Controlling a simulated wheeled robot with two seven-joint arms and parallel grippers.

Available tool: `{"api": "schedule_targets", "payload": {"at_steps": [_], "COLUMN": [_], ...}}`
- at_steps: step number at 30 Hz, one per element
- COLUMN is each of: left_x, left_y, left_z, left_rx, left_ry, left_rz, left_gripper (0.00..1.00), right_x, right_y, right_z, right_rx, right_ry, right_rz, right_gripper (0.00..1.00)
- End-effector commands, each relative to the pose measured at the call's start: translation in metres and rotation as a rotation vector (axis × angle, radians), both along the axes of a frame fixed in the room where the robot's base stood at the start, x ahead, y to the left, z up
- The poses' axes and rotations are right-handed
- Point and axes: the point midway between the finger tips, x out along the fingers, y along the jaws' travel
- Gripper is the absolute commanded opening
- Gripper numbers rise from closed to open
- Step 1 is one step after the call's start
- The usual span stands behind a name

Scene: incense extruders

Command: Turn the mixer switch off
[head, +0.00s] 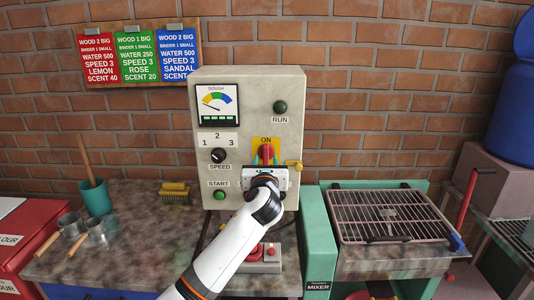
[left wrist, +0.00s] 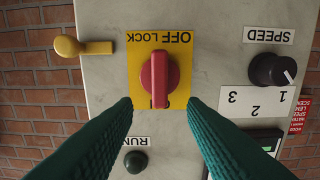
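The mixer switch is a red rotary knob (head: 266,154) on a yellow plate on the grey control box (head: 240,90). It also shows in the left wrist view (left wrist: 159,78), upside down, its handle upright in the picture. The plate reads "OFF LOCK" on one side; the "ON" label shows in the head view and is mostly covered in the left wrist view. My left gripper (head: 265,164) is in front of the switch. Its green fingers (left wrist: 160,103) are apart, one on either side of the knob's end, with visible gaps. My right gripper is not in view.
A yellow lever (left wrist: 84,47) sticks out beside the switch. The speed knob (head: 218,155), green start button (head: 221,195) and dark green RUN lamp (head: 281,107) are on the same panel.

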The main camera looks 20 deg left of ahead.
Motion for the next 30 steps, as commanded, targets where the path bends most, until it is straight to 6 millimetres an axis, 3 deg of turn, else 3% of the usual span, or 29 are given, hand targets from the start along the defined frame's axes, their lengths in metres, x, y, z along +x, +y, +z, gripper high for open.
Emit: {"api": "schedule_targets", "payload": {"at_steps": [3, 9, 21, 28, 30], "left_x": [0.02, 0.041, 0.047, 0.047, 0.047], "left_y": [0.006, 0.012, 0.014, 0.014, 0.014], "left_z": [0.001, 0.0, 0.0, 0.0, 0.0], "left_rx": [-0.001, -0.001, -0.002, -0.001, -0.001], "left_ry": [0.001, 0.001, -0.001, 0.0, 0.001], "left_rz": [0.001, 0.001, -0.001, -0.001, -0.001], "left_gripper": [0.38, 0.38, 0.38, 0.02, 0.0], "right_x": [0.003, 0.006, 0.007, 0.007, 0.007], "right_y": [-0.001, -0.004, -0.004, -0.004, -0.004], "right_z": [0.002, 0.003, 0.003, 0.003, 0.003], "right_rx": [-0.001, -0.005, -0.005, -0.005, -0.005], "right_ry": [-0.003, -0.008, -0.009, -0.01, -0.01], "right_rz": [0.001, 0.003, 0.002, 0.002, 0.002], "right_gripper": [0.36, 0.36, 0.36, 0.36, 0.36]}}
